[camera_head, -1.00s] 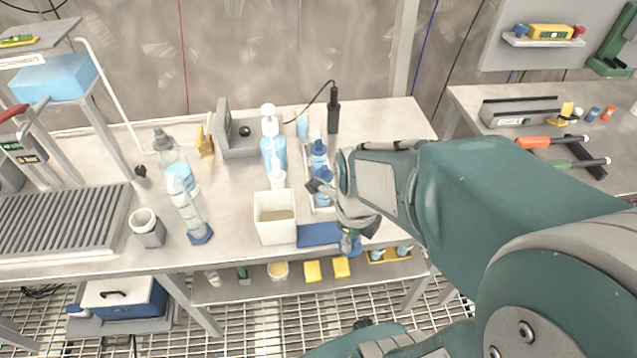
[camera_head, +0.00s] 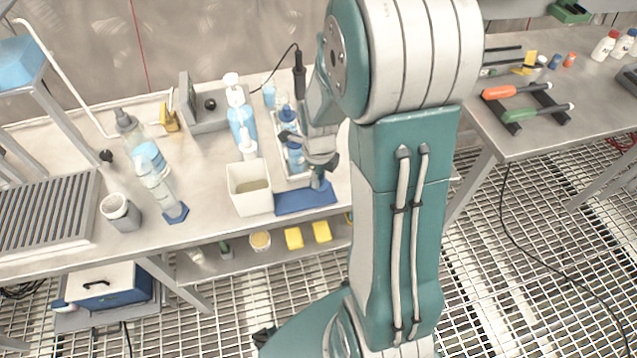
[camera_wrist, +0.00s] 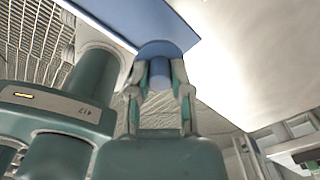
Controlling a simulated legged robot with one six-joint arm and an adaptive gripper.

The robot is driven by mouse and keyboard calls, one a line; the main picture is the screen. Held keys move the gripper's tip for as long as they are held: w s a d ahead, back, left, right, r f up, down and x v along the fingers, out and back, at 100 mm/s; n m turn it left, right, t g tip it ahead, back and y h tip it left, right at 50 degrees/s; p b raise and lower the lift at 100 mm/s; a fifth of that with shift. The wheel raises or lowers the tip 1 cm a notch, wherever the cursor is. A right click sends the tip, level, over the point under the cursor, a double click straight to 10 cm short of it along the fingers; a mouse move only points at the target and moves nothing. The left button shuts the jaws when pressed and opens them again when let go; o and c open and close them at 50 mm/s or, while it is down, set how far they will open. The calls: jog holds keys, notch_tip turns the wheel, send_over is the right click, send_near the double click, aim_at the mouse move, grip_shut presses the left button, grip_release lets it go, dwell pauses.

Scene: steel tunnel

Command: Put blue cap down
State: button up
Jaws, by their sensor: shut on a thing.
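My gripper (camera_head: 318,176) is shut on the blue cap (camera_head: 318,185) at the back right part of the blue mat (camera_head: 300,204). In the wrist view the blue cap (camera_wrist: 158,70) sits between the two fingers (camera_wrist: 159,92), with the mat (camera_wrist: 110,22) beyond it. The cap looks very close to the mat; I cannot tell whether it touches. A bottle with a blue top (camera_head: 287,114) stands in the white tray behind the mat, and the gripper partly hides the tray's contents.
A white square container (camera_head: 249,200) stands just left of the mat. A black probe (camera_head: 299,75) rises behind the tray.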

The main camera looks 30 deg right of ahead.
jog(key=shift+w+f, duration=0.15)
jog(key=shift+f, duration=1.65)
jog(key=o, duration=0.8)
jog(key=shift+o, duration=0.2)
